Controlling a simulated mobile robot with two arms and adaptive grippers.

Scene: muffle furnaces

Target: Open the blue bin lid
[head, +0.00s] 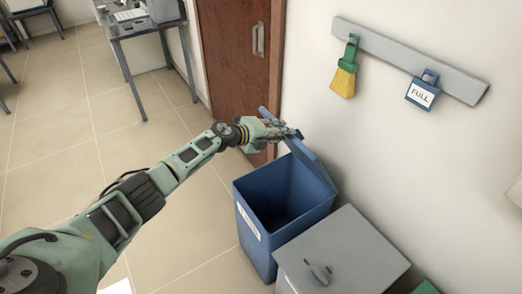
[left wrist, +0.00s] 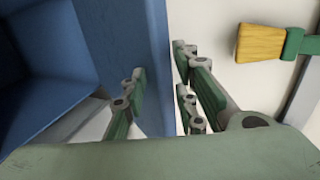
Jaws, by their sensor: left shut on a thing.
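The blue bin (head: 262,232) stands by the wall with its top open and its dark inside showing. Its blue lid (head: 312,163) is raised, standing up on the wall side of the opening. My left gripper (head: 287,132) is at the lid's edge, near the door end. In the left wrist view the lid (left wrist: 125,45) passes between the fingers of the gripper (left wrist: 160,80), which is shut on it. The bin's blue inside (left wrist: 40,75) shows at the left of that view. Part of the lid is hidden behind the gripper. My right gripper is not in view.
A grey bin (head: 345,250) with a closed lid stands beside the blue one. On the wall a rail (head: 410,62) holds a yellow-green brush (head: 345,75) and a "FULL" tag (head: 422,93). A brown door (head: 232,70) is behind the gripper.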

